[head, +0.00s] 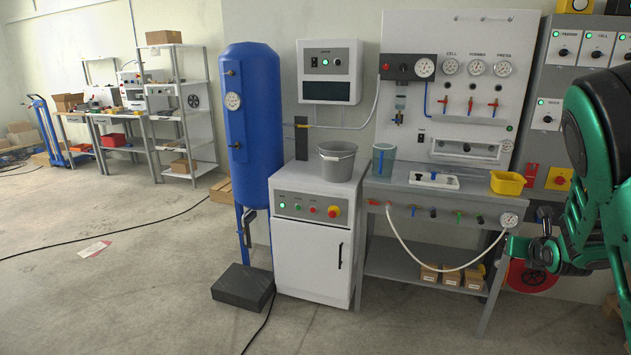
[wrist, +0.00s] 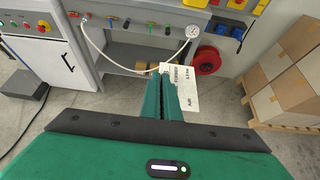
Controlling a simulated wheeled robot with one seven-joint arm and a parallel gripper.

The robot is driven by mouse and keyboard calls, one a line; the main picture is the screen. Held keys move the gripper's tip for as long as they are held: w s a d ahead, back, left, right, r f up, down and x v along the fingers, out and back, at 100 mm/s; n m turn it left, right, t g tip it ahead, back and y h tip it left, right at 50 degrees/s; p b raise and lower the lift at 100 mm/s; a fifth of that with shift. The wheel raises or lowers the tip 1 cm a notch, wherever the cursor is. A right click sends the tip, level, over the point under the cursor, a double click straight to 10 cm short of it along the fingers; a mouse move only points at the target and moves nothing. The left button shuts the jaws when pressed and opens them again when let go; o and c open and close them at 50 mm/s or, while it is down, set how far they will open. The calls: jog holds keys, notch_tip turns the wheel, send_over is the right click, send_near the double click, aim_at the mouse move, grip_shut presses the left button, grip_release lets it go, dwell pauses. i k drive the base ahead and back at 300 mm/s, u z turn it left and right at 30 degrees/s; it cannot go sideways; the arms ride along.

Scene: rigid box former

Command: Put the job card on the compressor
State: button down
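The job card (wrist: 180,88), a white card with black print, is between the two green fingers of my gripper (wrist: 164,92) in the wrist view. The fingers look closed on it, and its printed face sticks out to the right of them. In the head view my green arm is at the right edge, and I cannot make out the card there. The likely compressor is the white cabinet (head: 313,258) with green, red and yellow buttons, left of the workbench; no label confirms it. A grey bucket (head: 337,162) stands on its top. My gripper is well to its right.
A blue tank (head: 252,120) stands left of the cabinet, with a dark block (head: 243,287) on the floor. The workbench (head: 400,190) holds a yellow bin (head: 507,183) and a clear blue-green container (head: 383,160). A hose hangs at its front. Cardboard boxes (wrist: 286,95) are stacked at right.

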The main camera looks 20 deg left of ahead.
aim_at(309, 171)
jog(key=u, duration=0.35)
jog(key=i, duration=0.6)
jog(key=u, duration=0.7)
jog(key=i, duration=1.05)
jog(key=z, duration=0.25)
